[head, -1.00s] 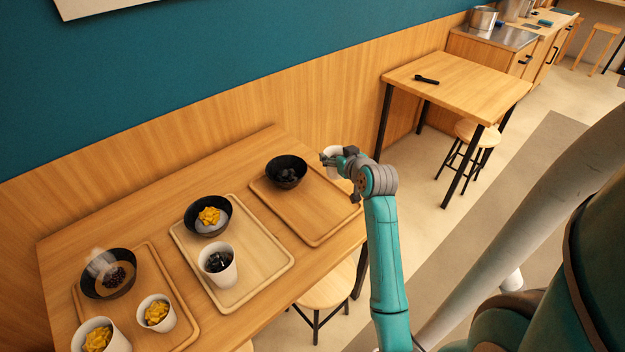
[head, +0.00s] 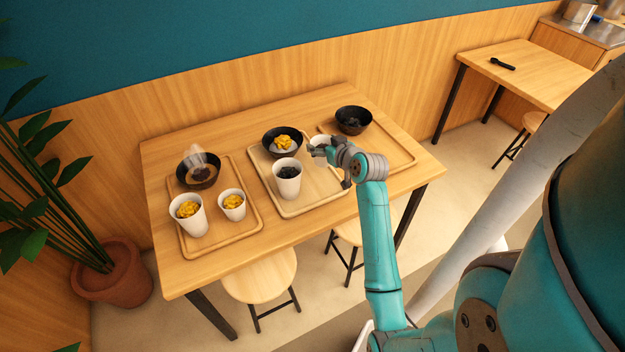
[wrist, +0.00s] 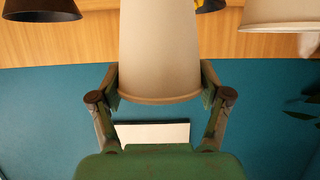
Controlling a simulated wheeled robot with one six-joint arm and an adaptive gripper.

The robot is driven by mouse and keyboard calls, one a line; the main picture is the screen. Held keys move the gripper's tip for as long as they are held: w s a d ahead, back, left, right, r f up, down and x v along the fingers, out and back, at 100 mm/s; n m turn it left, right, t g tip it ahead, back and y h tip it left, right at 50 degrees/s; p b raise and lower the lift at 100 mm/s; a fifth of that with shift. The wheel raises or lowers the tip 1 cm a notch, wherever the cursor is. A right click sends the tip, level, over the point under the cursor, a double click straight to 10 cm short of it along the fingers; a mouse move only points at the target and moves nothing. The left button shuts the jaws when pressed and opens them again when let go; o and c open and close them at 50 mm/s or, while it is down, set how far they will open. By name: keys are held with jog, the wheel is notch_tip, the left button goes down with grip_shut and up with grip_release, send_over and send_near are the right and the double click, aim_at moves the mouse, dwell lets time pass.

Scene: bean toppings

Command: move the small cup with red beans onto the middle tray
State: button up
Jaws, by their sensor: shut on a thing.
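My gripper (head: 320,151) is shut on a small white cup (head: 317,141). In the wrist view the cup (wrist: 160,50) sits between both fingers (wrist: 160,88), and the picture looks upside down. Its contents do not show clearly. The middle tray (head: 317,192) is light wood. The held cup appears over its right part, near the gap to the right tray; its height above is hard to tell. On the middle tray stand a black bowl with yellow topping (head: 283,142) at the back and a tall white cup with dark contents (head: 287,180) in front.
The right tray (head: 393,157) holds a black bowl with dark contents (head: 353,120). The middle tray's front right is bare. Stools (head: 258,275) stand below the table.

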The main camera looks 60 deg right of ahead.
jog(key=shift+f, duration=4.35)
jog(key=shift+f, duration=0.15)
jog(key=o, duration=1.2)
